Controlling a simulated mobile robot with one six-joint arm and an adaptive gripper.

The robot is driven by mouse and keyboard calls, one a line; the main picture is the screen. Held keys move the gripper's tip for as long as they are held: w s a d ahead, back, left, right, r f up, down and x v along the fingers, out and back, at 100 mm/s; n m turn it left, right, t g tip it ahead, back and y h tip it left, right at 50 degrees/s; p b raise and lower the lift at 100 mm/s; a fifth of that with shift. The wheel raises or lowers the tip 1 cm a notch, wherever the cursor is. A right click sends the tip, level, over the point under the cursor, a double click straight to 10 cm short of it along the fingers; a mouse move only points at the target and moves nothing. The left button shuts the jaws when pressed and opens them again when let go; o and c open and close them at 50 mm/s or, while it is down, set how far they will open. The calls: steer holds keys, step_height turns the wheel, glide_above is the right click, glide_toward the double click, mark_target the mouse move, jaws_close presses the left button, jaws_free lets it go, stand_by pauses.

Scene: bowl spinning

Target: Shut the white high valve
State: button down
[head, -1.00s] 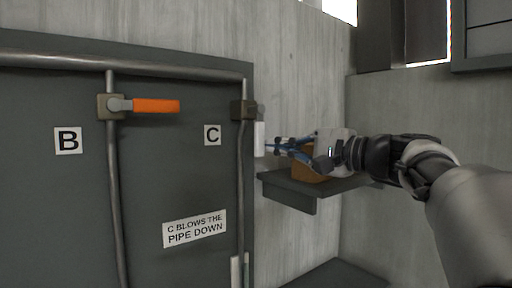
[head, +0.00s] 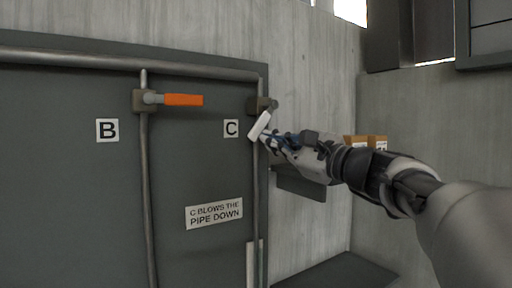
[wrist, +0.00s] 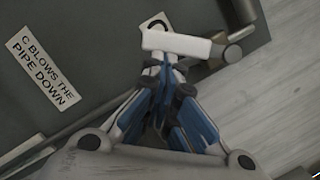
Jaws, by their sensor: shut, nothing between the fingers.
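The white high valve is on the pipe beside the letter C, with its brown body (head: 258,105) near the top of the panel. Its white handle (head: 260,125) slants, with its lower end toward the left. In the wrist view the white handle (wrist: 176,44) lies across the picture just beyond my fingertips. My gripper (head: 270,141) is shut and empty, its tips at the handle's lower end from the right. In the wrist view my gripper (wrist: 172,62) appears to touch the handle or nearly so; contact is not certain.
A valve with an orange handle (head: 184,100) sits level beside the letter B. A sign (head: 214,214) reads "C blows the pipe down". A pale upright piece (head: 251,262) is low on the C pipe. A dark shelf (head: 300,184) and cardboard boxes (head: 376,142) are behind my arm.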

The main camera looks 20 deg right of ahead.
mark_target(254, 127)
steer(key=a+m, duration=0.1)
steer(key=m, duration=0.1)
steer(key=a+r+m+t+h, duration=0.1)
steer(key=m, duration=0.1)
steer(key=s+a+r+m, duration=0.1)
steer(key=m, duration=0.1)
steer(key=shift+a+m, duration=0.35)
steer(key=shift+m, duration=0.05)
steer(key=m, duration=0.1)
steer(key=a+r+m, duration=0.1)
steer(key=m+t+h, duration=0.1)
steer(key=shift+s+a+r, duration=0.15)
steer(key=shift+s, duration=0.1)
steer(key=shift+r+h, duration=0.25)
steer(key=shift+h, duration=0.05)
steer(key=shift+a+r, duration=0.15)
steer(key=shift+a, duration=0.05)
steer(key=shift+s, duration=0.1)
